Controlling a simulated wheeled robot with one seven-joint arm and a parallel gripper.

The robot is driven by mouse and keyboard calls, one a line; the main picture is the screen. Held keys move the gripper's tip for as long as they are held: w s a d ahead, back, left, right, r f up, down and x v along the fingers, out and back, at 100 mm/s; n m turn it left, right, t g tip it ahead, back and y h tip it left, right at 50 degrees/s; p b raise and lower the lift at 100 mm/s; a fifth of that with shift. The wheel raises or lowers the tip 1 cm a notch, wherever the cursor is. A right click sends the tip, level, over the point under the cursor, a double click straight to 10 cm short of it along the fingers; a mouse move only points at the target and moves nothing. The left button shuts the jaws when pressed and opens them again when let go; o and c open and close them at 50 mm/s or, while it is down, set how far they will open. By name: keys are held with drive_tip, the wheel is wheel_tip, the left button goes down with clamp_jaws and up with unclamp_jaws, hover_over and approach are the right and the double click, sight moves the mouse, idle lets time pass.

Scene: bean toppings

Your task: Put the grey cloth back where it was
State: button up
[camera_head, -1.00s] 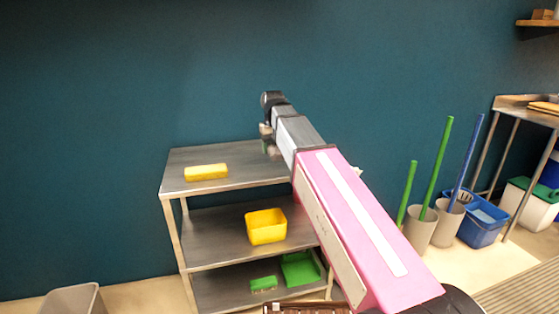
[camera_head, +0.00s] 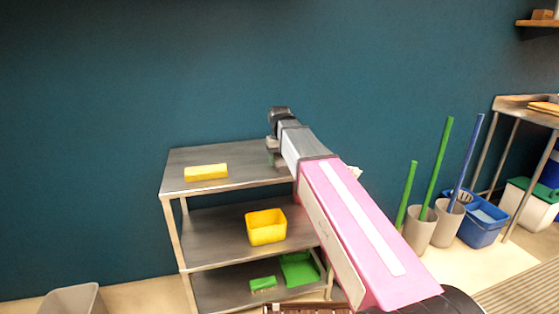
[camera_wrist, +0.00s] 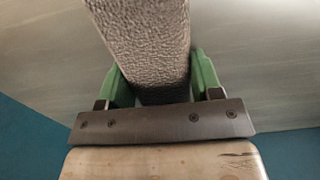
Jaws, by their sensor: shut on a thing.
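The grey cloth (camera_wrist: 150,45) shows in the wrist view as a rough, textured grey bundle between the green fingers of my gripper (camera_wrist: 155,88). My gripper is shut on it. Behind the cloth in that view is a smooth grey metal surface. In the head view, my gripper (camera_head: 272,155) is over the right part of the top shelf (camera_head: 225,155) of a metal rack. My arm hides most of the gripper there, and I cannot make out the cloth. Whether the cloth touches the shelf I cannot tell.
A yellow sponge-like block (camera_head: 206,172) lies on the top shelf at left. A yellow tub (camera_head: 266,227) stands on the middle shelf, and green items (camera_head: 298,268) are on the bottom shelf. Bins with green and blue handles (camera_head: 437,215) stand at right. The top shelf's middle is clear.

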sight(280, 158)
drive_tip(key=o, duration=0.8)
drive_tip(key=shift+f, duration=0.1)
drive_tip(key=shift+o, duration=0.2)
wheel_tip(280, 158, up, 12)
